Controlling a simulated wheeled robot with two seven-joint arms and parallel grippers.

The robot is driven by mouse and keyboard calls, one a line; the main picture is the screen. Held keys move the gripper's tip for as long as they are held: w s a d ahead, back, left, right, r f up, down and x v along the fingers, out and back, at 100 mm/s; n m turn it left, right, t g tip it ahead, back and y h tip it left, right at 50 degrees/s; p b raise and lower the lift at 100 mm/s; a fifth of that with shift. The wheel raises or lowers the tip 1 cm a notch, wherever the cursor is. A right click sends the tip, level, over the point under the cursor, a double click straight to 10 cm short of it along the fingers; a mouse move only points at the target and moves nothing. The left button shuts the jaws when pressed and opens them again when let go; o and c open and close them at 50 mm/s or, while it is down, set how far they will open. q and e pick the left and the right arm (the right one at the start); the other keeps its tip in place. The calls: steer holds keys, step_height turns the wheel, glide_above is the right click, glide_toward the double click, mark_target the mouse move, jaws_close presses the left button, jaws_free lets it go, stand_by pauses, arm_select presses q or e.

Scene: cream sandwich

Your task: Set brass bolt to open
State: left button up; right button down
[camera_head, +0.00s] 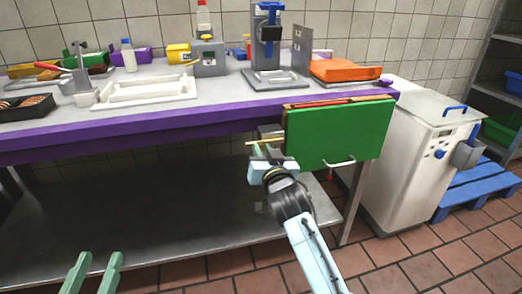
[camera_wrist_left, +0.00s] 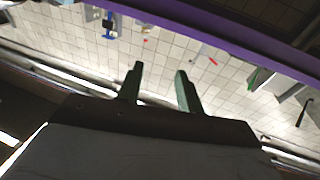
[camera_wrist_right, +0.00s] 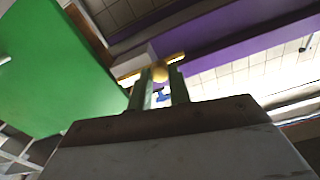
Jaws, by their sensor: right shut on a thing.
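The brass bolt (camera_head: 262,142) shows as a thin yellow rod under the table edge, just left of the green panel (camera_head: 340,133). My right gripper (camera_head: 265,153) is at the bolt, with its fingers upright. In the right wrist view a round brass knob (camera_wrist_right: 160,74) sits between the fingertips of my right gripper (camera_wrist_right: 160,80), which is shut on it. The fingers and wrist hide part of the bolt. My left gripper (camera_head: 92,262) is low at the bottom left of the head view, open and empty. Its parted fingers also show in the left wrist view (camera_wrist_left: 160,85).
A lower steel shelf (camera_head: 130,215) lies under the table. The floor in front is clear.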

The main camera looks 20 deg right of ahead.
steer(key=shift+a, duration=0.2)
steer(key=c, duration=1.3)
jaws_free()
steer(key=shift+s, duration=0.15)
arm_select(q)
steer(key=s+a+f+g+y+p, duration=0.2)
steer(key=s+f+g, duration=0.2)
steer(key=f+g, duration=0.2)
steer(key=s+a+f+g+y+p, duration=0.2)
steer(key=s+a+f+g, duration=0.1)
steer(key=f, duration=0.6)
steer(key=s+g, duration=0.1)
steer(key=g, duration=0.1)
steer(key=shift+s+a+n+g, duration=0.35)
steer(key=shift+n+g, duration=0.05)
arm_select(e)
steer(key=s, duration=1.3)
steer(key=shift+a, duration=0.3)
arm_select(q)
steer(key=shift+p, duration=0.4)
arm_select(e)
steer(key=shift+r, duration=0.1)
